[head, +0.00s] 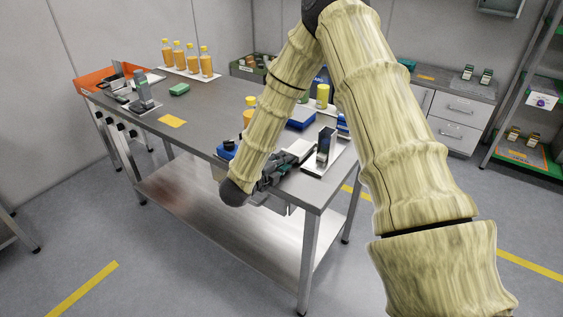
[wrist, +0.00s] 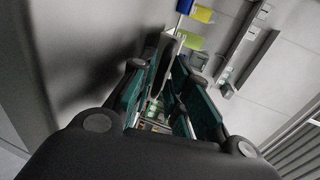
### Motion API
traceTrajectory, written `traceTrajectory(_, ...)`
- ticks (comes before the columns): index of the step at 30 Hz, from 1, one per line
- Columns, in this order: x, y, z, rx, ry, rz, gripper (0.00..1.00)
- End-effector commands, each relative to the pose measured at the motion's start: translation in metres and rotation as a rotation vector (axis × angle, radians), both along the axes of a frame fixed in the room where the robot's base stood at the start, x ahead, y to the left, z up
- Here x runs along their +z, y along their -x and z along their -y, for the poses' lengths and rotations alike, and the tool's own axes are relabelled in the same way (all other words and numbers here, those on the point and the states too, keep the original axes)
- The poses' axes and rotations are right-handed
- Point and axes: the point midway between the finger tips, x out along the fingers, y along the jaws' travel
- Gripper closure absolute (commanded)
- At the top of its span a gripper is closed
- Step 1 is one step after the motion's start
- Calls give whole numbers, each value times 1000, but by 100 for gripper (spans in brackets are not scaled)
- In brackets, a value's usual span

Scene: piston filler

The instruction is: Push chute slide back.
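My gripper (head: 285,165) is low at the near right end of the steel table, its fingers pointing up and right toward the small devices there. In the wrist view its teal-padded fingers (wrist: 160,90) stand apart with a gap between them. A light grey plate-like part (wrist: 166,58) shows at the fingertips; contact cannot be told. A pale flat part (head: 299,148) lies beside the fingers in the head view; I cannot tell whether it is the chute slide. My forearm hides much of this area.
A dark upright device (head: 325,145) stands on a white base at the table's right end. A blue tray (head: 302,118) and yellow-capped bottle (head: 322,96) are behind. Several orange bottles (head: 188,60) stand at the far left. The table's middle is mostly clear. A lower shelf (head: 215,205) lies below.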

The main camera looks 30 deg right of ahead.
Motion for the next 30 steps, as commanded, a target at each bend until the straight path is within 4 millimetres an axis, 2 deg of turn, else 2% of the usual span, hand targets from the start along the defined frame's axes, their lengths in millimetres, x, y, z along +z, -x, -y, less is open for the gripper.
traceTrajectory(6, 0, 0, 0, 0, 0, -1, 82)
traceTrajectory(7, 0, 0, 0, 0, 0, -1, 84)
traceTrajectory(9, 0, 0, 0, 1, 0, -1, 97)
traceTrajectory(10, -1, 0, 0, 1, -1, -1, 100)
traceTrajectory(19, -2, -1, 3, 0, -2, -1, 100)
traceTrajectory(30, -3, -24, 60, -2, -3, -1, 100)
